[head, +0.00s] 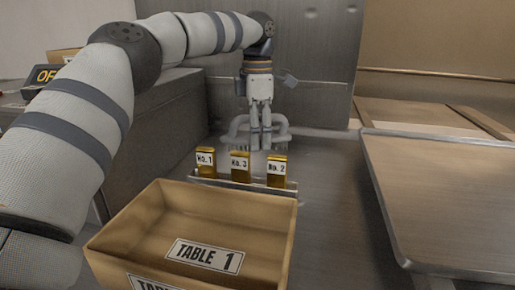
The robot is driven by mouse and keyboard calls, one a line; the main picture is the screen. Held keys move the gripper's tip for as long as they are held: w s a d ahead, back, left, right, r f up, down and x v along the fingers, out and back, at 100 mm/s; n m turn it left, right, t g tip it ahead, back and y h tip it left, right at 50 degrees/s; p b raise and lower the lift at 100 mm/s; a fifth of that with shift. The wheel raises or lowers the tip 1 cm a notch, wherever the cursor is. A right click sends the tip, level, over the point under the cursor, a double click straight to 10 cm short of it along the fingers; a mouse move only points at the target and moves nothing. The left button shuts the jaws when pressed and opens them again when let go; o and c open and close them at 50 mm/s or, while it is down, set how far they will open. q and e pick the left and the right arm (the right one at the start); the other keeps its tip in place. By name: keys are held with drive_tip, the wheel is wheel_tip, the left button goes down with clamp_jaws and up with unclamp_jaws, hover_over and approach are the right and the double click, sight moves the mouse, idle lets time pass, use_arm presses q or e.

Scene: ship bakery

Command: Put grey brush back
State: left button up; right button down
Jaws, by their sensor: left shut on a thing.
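My left gripper (261,142) reaches down from above at the back of the counter, behind the numbered blocks. Its fingers are shut on a pale grey thing with curved, tube-like sides (282,124), which I take to be the grey brush. My right gripper is not in view.
Three gold blocks labelled No. 1 (205,168), No. 3 (240,173) and No. 2 (277,178) stand in front of the gripper. A wooden TABLE 1 box (285,235) is nearer. A metal tray (450,200) lies at right. A steel wall (310,50) stands behind.

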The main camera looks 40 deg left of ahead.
use_arm(q)
drive_tip(key=shift+a+f, duration=0.2)
drive_tip(key=shift+f, duration=1.6)
drive_tip(key=o, duration=1.1)
drive_tip(key=shift+f, duration=0.15)
wheel_tip(320, 180, up, 8)
drive_tip(key=shift+f, duration=0.1)
